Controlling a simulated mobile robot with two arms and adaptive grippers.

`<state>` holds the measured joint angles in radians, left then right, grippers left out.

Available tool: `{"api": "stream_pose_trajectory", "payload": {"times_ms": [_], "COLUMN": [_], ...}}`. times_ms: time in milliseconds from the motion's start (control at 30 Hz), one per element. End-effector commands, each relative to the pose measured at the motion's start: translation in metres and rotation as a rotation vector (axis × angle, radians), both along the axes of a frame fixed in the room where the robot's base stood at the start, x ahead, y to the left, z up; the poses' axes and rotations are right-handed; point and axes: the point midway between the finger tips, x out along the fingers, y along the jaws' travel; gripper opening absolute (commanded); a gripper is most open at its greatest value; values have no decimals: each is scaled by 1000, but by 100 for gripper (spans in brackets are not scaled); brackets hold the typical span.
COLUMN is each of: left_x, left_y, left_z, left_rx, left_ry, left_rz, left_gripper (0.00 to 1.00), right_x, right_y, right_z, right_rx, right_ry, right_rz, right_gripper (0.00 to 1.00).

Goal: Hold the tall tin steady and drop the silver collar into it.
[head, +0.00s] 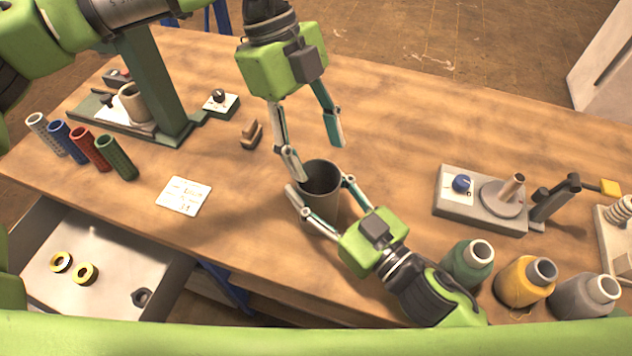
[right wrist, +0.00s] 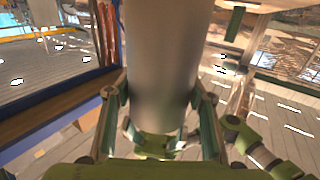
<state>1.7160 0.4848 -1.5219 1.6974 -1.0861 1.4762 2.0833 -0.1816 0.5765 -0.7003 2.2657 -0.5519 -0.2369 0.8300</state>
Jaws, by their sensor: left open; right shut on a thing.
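The tall tin (head: 321,206), a grey open-topped cylinder, stands upright near the table's front edge. My right gripper (head: 322,190) is shut on its sides, one finger on each side. In the right wrist view the tin (right wrist: 162,55) fills the middle between the fingers. My left gripper (head: 312,146) is open above the tin's mouth, with nothing seen between its fingers. The tin's inside is dark and its floor is hidden. No silver collar shows clearly; a small dark grey ring-like piece (head: 141,297) lies in the open drawer, and I cannot tell if it is the collar.
Several coloured tubes (head: 85,147), a white card (head: 184,196) and a green press (head: 160,80) are at left. A winder (head: 481,202) and several bottles (head: 525,281) stand at right. The table's back middle is clear.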

Motion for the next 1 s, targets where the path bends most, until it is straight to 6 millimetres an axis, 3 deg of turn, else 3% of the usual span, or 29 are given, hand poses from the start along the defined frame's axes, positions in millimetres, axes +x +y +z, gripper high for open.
{"api": "stream_pose_trajectory", "payload": {"times_ms": [167,600,800,1000], "left_x": [6,27,30,30], "left_y": [5,30,34,34], "left_z": [18,97,110,111], "left_rx": [-3,-2,-2,-2], "left_ry": [-5,-3,-1,0], "left_rz": [2,2,0,-1], "left_gripper": [54,54,54,54], "right_x": [0,0,0,0], "right_y": [0,0,0,0], "right_z": [0,0,0,0], "right_rx": [-1,0,0,0], "right_ry": [-1,-1,-1,-1], "right_rz": [0,0,0,0], "right_gripper": [25,25,25,25]}}
